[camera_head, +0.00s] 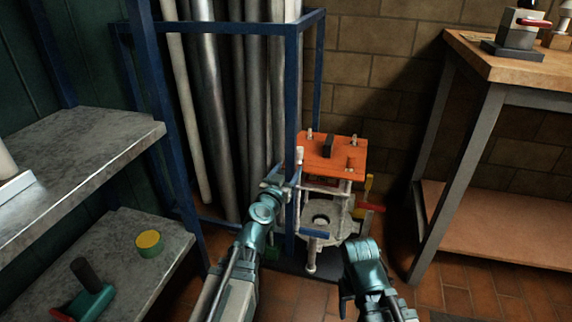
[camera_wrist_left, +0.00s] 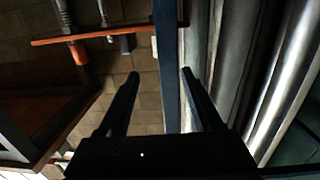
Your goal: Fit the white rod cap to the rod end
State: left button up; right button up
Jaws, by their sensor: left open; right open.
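A flange stand with an orange top plate (camera_head: 340,160) stands on the floor beside a blue rack post. Rods join the plate to a pale round flange (camera_head: 342,226) below. A small white piece (camera_head: 299,154) shows at the plate's left corner and looks like the rod cap; I cannot tell whether it is seated on a rod end. My left gripper (camera_head: 284,174) is open beside that corner, close to the post. In the left wrist view its fingers (camera_wrist_left: 160,75) are apart, with the post showing beyond the gap. My right gripper (camera_head: 346,300) is low, in front of the stand; its fingertips are small and dark.
The blue rack (camera_head: 307,100) holds upright pipes close to my left gripper. Grey shelves (camera_head: 90,140) stand at left, with a yellow-topped round item (camera_head: 149,243) and a green tool (camera_head: 90,298). A wooden bench (camera_head: 515,65) stands at right. Tiled floor is clear at lower right.

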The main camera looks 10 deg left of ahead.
pick_arm(q)
jog(key=shift+s, duration=0.45)
jog(key=s+d+m+g+h+p, duration=0.3)
jog(key=s+d+g+p, duration=0.15)
jog(key=d, duration=0.35)
jog(key=s+d+m+g+h+p, duration=0.2)
jog(key=s+d+g+h+p, duration=0.15)
jog(key=d+p, duration=0.4)
jog(key=s+a+n+g+y+p, duration=0.1)
jog(key=s+a+g+y+p, duration=0.2)
jog(key=s+g+y+p, duration=1)
jog(key=s+r+t+h+p, duration=0.1)
jog(key=s+r+h+p, duration=0.1)
jog(key=r+p, duration=1.4)
jog(key=s+r+n+t+h+p, duration=0.1)
jog(key=s+r+t+h+p, duration=0.1)
jog(key=r+p, duration=1.5)
notch_tip(320, 180, up, 4)
jog(key=shift+s+a+r, duration=0.15)
jog(key=shift+s+a, duration=0.1)
jog(key=shift+s, duration=0.05)
